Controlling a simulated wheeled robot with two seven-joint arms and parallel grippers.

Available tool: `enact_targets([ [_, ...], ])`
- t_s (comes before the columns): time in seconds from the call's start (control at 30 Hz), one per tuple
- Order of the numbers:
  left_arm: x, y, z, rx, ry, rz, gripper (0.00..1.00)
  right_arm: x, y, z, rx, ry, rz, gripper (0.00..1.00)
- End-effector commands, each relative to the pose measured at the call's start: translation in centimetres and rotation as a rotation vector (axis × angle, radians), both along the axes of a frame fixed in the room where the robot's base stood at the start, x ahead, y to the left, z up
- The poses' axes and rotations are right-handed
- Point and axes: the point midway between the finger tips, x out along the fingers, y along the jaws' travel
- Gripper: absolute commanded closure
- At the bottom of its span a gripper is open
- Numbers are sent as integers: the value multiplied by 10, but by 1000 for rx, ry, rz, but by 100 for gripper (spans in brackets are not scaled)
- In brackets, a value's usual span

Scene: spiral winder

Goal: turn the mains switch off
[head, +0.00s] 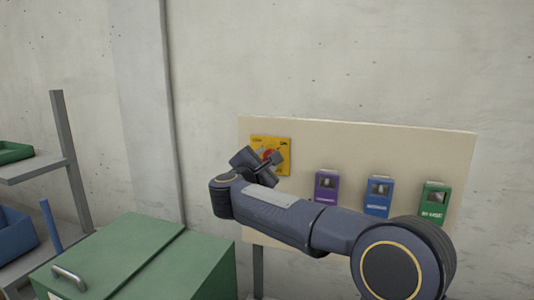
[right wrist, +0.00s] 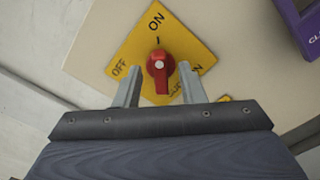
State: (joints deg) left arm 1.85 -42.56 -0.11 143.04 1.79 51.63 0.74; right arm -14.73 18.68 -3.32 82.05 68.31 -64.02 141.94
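The mains switch is a red knob (right wrist: 158,68) on a yellow plate (right wrist: 188,42) marked ON and OFF. In the right wrist view, the knob lies roughly along the line to ON, with a black mark between them; OFF is to the left. In the head view the yellow plate (head: 284,143) is at the left of a cream board, and my gripper partly hides the knob. My right gripper (right wrist: 159,80) is open, its two fingers apart on either side of the knob's lower part. I cannot tell whether they touch it. My left gripper is not in view.
The cream board (head: 380,140) also carries a purple box (head: 327,187), a blue box (head: 378,197) and a green box (head: 433,203) to the right. A green cabinet (head: 130,255) stands at lower left, beside a shelf rack (head: 70,160). The wall above is bare.

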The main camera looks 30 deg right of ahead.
Motion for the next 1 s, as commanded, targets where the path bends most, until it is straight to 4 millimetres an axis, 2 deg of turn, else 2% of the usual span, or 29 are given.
enact_targets([
  [0.1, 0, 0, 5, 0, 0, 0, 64, 5, -7, 1, 0, 0, -1, 64],
  [0.37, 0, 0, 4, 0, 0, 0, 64, 7, -8, 0, -1, 0, 1, 64],
  [0.43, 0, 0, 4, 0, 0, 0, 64, 7, -9, 0, -1, 0, 1, 69],
  [0.67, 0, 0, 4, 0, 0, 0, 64, 7, -8, 0, -1, 0, 1, 99],
  [1.0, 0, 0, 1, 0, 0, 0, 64, 7, -8, -1, -18, 20, 1, 100],
])
